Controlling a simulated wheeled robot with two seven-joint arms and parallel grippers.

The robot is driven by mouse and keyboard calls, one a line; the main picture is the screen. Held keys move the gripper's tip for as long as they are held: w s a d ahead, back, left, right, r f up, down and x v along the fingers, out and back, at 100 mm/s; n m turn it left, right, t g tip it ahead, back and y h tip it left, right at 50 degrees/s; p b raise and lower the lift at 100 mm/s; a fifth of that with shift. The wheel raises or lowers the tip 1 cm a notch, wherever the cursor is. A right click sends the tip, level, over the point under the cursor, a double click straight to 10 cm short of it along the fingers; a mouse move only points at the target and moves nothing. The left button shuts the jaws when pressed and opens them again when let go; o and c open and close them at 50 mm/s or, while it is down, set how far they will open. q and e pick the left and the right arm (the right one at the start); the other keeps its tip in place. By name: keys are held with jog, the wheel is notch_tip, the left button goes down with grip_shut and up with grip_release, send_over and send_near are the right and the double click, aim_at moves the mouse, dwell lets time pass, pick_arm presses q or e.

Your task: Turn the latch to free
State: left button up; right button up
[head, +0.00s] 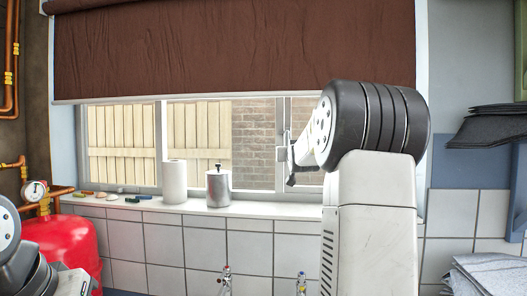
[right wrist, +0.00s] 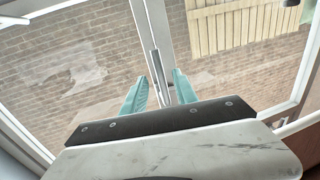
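The window latch shows in the right wrist view as a slim grey lever (right wrist: 157,68) on the white window frame. My right gripper (right wrist: 160,76) has its two teal fingers apart, one on each side of the lever. Gaps show between the lever and both fingers, so it does not look gripped. In the head view a small grey latch part (head: 283,153) shows on the window's upright, just left of my right wrist. My right arm hides most of the right gripper there. Only part of my left arm shows at the lower left; its gripper is out of view.
A white sill (head: 260,208) runs below the window, with a paper roll (head: 174,182) and a metal canister (head: 218,187) left of my right arm. A brown blind (head: 230,50) hangs above. A red tank (head: 62,238) and pipes stand at the left. Grey folded cloths (head: 488,275) lie at the lower right.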

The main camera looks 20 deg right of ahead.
jog(key=x, duration=0.8)
jog(key=shift+r, duration=0.15)
grip_shut()
dwell(1.2)
